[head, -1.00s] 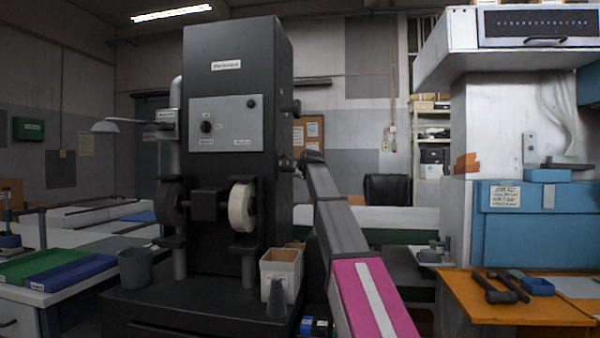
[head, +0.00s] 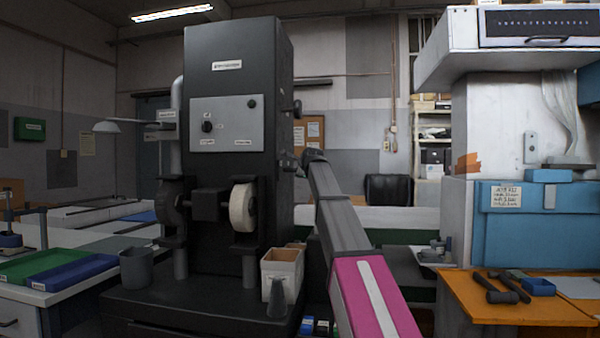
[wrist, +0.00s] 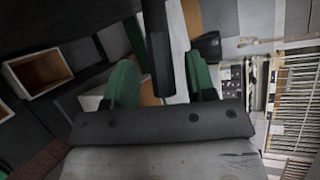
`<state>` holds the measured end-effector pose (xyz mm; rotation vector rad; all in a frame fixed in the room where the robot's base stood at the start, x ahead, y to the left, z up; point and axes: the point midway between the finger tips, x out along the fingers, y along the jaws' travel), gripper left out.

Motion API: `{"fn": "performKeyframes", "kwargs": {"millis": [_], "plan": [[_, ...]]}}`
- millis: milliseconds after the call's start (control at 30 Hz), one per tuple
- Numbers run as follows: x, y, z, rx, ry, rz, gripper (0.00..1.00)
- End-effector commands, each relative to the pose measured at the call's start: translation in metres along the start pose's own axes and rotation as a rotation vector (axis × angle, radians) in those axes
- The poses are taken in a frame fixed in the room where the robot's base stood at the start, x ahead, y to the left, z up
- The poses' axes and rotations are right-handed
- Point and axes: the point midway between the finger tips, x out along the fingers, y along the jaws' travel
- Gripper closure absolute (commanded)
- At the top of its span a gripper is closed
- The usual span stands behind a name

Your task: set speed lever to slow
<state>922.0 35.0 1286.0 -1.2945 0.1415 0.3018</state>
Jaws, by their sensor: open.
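The tall black grinding machine (head: 235,110) stands left of centre in the head view. A short dark lever-like part (head: 297,108) juts from its right side; another dark part (head: 288,166) sits lower, beside my gripper. In the wrist view a dark bar (wrist: 157,45) reaches down between the two green fingers of my gripper (wrist: 160,72). It looks like a lever, but I cannot read any speed mark. The gripper is open, with a finger on each side of the bar and visible space around it. In the head view the gripper is small and mostly hidden by my arm.
A pale open box (head: 282,272) stands on the machine's base near my arm; it also shows in the wrist view (wrist: 38,75). A grey cup (head: 136,268) is at left. An orange bench (head: 515,310) with tools is at right. A black chair (head: 388,188) stands behind.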

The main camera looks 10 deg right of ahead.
Motion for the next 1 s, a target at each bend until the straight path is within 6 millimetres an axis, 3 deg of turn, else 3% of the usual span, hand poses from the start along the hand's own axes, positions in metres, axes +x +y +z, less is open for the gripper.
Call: {"fn": "performKeyframes", "kwargs": {"millis": [300, 433, 1000], "plan": [[-0.062, 0.003, -0.001, 0.001, 0.000, -0.001, 0.49], [-0.080, 0.002, 0.000, 0.001, 0.000, 0.000, 0.49], [-0.087, 0.001, 0.000, 0.001, 0.000, 0.001, 0.49]]}}
